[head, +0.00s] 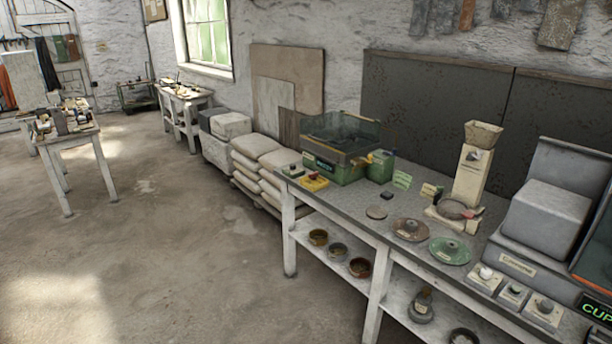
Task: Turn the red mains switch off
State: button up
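A small yellow box with a red part on top (314,181) sits at the near left end of the long workbench, in front of a green machine (346,170) with a dark see-through cover. The red part may be the mains switch; it is too small to tell its position or read any label. Another small red piece (474,212) shows beside the cream grinder-like machine (471,172) further right. My gripper is not in view.
The long workbench (374,200) runs along the right, with bowls on its lower shelf. Stacked sacks (259,150) stand against its left end. A small table (72,138) stands at far left. The floor (190,240) between is clear.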

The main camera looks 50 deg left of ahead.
aim_at(312, 175)
jog(key=u, duration=1.8)
jog(key=k, duration=0.65)
jog(key=u, duration=0.15)
jog(key=i, duration=0.8)
jog(key=u, duration=0.65)
jog(key=i, duration=0.8)
jog(key=u, duration=0.15)
